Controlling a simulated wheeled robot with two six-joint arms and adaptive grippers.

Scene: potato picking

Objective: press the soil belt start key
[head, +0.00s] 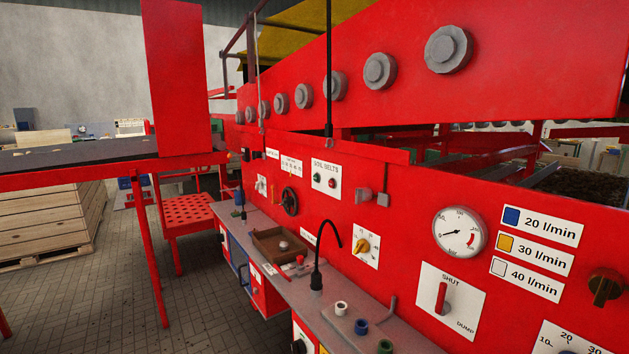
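A white plate labelled "SOIL BELTS" (326,171) is fixed to the red machine panel (400,210), near the middle of the head view. It carries two small round keys side by side, a green key (318,178) on the left and a red key (332,182) on the right. Any smaller marking on them is too small to read. Nothing covers the plate. Neither of my grippers shows in the head view, so I cannot see how far they are from the keys.
Below the panel runs a grey shelf (268,236) with a brown tray (268,245), a black curved spout (318,262) and several small coloured caps. A pressure gauge (460,232) and a shut/dump lever (441,298) are at right. Open tiled floor (110,290) lies left.

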